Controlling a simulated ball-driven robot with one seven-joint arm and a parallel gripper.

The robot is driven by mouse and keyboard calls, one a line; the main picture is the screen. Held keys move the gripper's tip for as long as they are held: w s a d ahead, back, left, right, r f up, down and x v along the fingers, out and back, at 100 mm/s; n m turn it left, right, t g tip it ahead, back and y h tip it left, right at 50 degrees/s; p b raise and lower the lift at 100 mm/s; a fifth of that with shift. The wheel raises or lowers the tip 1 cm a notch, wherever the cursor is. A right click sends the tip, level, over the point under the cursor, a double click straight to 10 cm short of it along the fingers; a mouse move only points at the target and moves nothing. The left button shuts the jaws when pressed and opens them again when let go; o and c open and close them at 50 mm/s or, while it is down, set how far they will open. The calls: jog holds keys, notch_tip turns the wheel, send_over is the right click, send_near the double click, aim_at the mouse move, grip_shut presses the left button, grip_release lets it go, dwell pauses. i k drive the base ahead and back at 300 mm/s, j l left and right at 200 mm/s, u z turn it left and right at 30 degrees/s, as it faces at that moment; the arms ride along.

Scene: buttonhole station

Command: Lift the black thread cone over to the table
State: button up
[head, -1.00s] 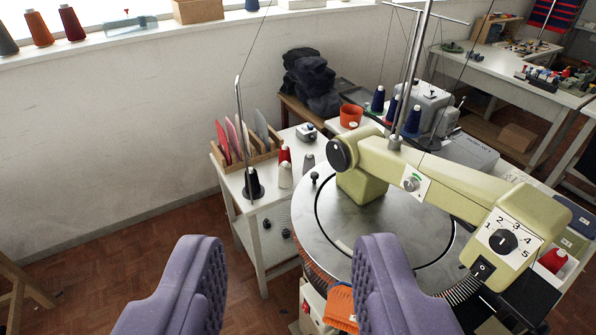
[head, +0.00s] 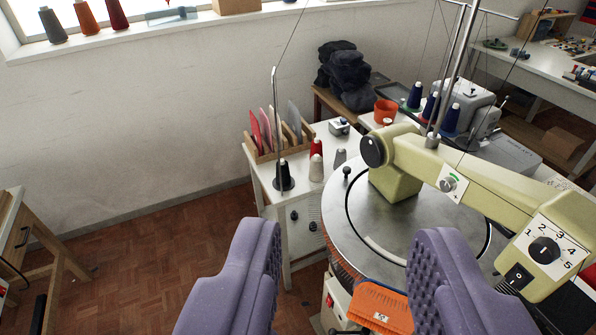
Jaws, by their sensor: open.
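Several tables are in view, and I cannot tell which one the task means. One white worktable (head: 552,82) stands at the far right.
A red cone (head: 316,147) and a white cone (head: 316,169) stand just right of the black one. A round metal plate with a green machine arm (head: 480,178) fills the right. A wooden table (head: 38,245) stands at the left. The floor (head: 150,255) between is clear.

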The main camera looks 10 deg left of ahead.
aim_at(286, 180)
jog(key=i+j+u, duration=0.45)
jog(key=i, duration=0.2)
jog(key=i+j+u, duration=0.3)
jog(key=i, duration=0.45)
jog(key=i+l+u, duration=0.1)
jog(key=i+u, duration=0.15)
jog(key=i, duration=0.45)
jog(key=i+j+z, duration=0.1)
jog(key=i+z, duration=0.25)
jog(key=i, duration=0.15)
jog(key=i+j+z, duration=0.25)
jog(key=i+z, duration=0.15)
jog(key=i+j+z, duration=0.2)
jog(key=z, duration=0.25)
jog(key=i+j+z, duration=0.25)
jog(key=z, duration=0.15)
jog(key=i+j+z, duration=0.2)
jog(key=j+z, duration=0.25)
jog(key=i+j+z, duration=0.1)
jog(key=j+z, duration=0.2)
jog(key=z, duration=0.15)
jog(key=i+j+z, duration=0.45)
jog(key=z, duration=0.2)
